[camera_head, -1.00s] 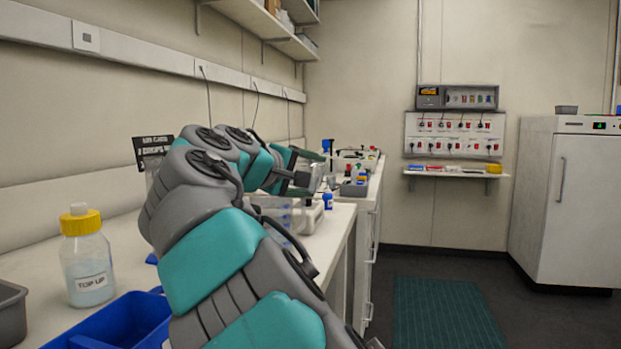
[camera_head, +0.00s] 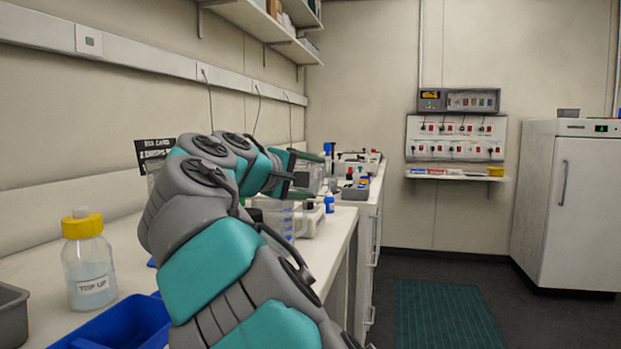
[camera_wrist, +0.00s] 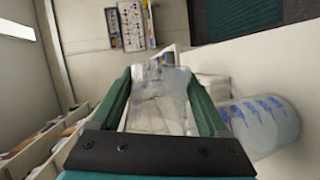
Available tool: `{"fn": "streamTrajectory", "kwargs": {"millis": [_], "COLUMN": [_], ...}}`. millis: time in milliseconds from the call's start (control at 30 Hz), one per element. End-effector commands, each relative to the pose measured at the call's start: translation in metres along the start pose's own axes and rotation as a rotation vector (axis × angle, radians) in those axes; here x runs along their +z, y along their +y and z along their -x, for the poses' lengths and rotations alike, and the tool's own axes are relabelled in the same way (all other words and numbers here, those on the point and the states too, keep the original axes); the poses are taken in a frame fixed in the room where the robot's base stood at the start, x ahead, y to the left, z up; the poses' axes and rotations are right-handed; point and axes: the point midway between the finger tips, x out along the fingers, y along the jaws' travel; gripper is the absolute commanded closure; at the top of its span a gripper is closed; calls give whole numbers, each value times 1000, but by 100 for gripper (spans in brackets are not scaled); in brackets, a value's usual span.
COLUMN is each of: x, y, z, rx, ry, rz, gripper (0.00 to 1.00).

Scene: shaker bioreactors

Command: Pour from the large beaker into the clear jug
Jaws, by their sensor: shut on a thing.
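My gripper (camera_wrist: 160,88) is shut on a clear, see-through beaker (camera_wrist: 158,105), which sits between its two green fingers in the wrist view. In the head view, my gripper (camera_head: 300,172) holds the beaker above the bench, beyond my bent arm. Any liquid in the beaker cannot be made out. The clear jug (camera_wrist: 265,124) with blue markings is to the right of the gripper in the wrist view. In the head view the jug (camera_head: 281,222) stands on the bench below the gripper, partly hidden by my arm. The beaker and jug look apart.
A yellow-capped bottle labelled "TOP UP" (camera_head: 88,262) and a blue tray (camera_head: 122,322) are at the near left of the bench (camera_head: 125,245). A whitish device (camera_head: 311,222) stands beside the jug. Small bottles and equipment crowd the far bench. A wall runs along the left.

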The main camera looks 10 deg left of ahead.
Motion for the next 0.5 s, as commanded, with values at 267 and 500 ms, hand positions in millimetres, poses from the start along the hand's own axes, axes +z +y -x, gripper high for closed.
{"fn": "streamTrajectory", "kwargs": {"millis": [267, 500], "x": [-2, -4], "y": [2, 4], "z": [1, 2], "rx": [20, 49], "ry": [-5, -15], "rz": [45, 114], "gripper": [95, 95]}}
